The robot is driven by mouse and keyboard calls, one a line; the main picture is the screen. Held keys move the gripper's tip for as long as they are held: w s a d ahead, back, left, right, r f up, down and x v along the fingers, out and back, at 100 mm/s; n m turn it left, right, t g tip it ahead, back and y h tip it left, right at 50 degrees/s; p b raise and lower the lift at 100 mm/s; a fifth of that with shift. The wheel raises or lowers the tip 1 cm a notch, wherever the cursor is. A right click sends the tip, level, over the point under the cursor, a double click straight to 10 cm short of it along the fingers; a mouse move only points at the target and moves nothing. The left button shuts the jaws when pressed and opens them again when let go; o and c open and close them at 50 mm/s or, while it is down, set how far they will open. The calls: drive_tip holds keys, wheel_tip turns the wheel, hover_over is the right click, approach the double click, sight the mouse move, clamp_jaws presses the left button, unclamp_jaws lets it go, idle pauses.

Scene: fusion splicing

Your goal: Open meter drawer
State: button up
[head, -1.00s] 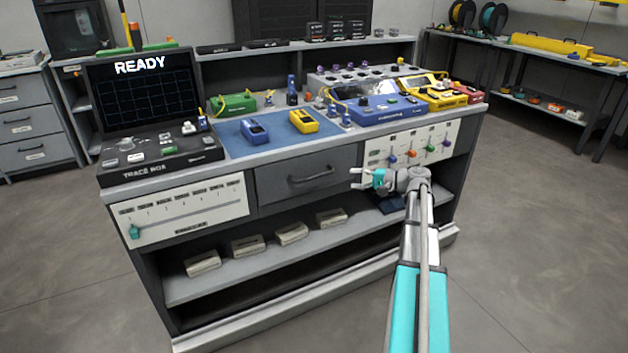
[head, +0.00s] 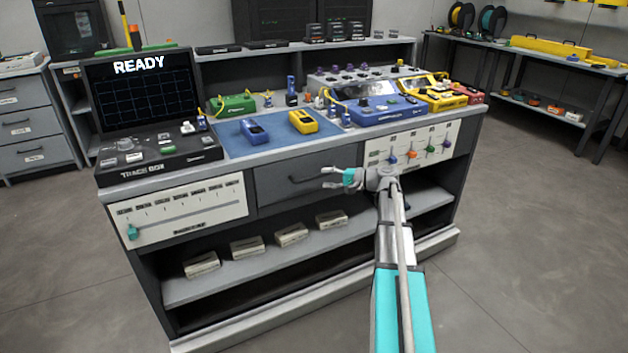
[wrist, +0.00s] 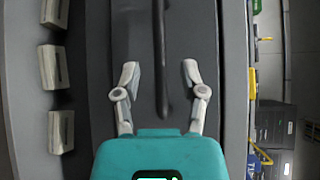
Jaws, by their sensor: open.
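The closed drawer (head: 276,187) is a dark grey panel in the bench front, between two white panels. Its dark bar handle (head: 304,180) shows partly behind my gripper (head: 324,178). My gripper is open and empty, in front of the drawer's right part. In the wrist view the handle (wrist: 160,60) runs lengthwise between the two spread fingers of my gripper (wrist: 160,80), slightly nearer the right finger. Neither finger visibly touches it, and the depth gap is hard to tell.
Above the drawer, the benchtop holds a blue mat (head: 232,140) with a blue meter (head: 253,131) and a yellow meter (head: 303,122). The slider panel (head: 180,210) is to the left and the coloured-knob panel (head: 415,144) to the right. Small boxes (head: 247,246) lie on the shelf below.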

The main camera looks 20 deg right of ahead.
sight(314, 177)
drive_tip(key=shift+x, duration=2.35)
clamp_jaws()
